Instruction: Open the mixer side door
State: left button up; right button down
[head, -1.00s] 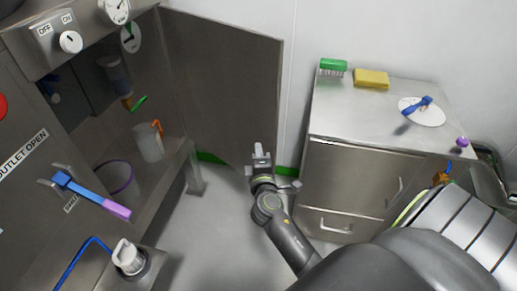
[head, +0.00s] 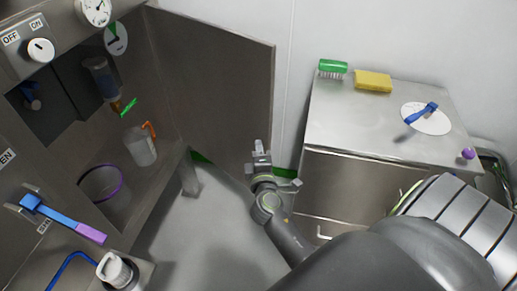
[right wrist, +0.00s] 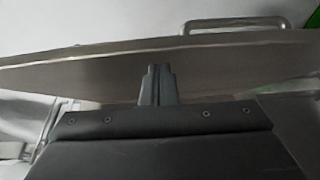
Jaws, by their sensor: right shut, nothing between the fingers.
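The mixer side door (head: 215,85) is a dark grey metal panel, hinged at its left side and standing wide open at the cabinet's right. My right gripper (head: 260,148) is shut and empty, low beside the door's free edge on the inner-face side. In the right wrist view, the closed fingertips (right wrist: 158,70) are close to the door panel (right wrist: 90,78); I cannot tell whether they touch. A bar handle (right wrist: 235,24) shows beyond the door's edge there. My left gripper is not in view.
The open cabinet holds a clear jug (head: 141,148) and a purple-rimmed container (head: 100,183). A blue-and-purple handle (head: 65,219) juts from the front. Floor between is clear.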

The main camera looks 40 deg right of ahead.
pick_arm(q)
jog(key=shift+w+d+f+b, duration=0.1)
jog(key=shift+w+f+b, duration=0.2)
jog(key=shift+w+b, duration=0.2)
pick_arm(e)
jog(key=w+d, duration=0.3)
jog(key=d, duration=0.9)
jog(key=shift+w, duration=0.35)
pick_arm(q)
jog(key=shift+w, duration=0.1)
pick_arm(e)
jog(key=shift+a, duration=0.1)
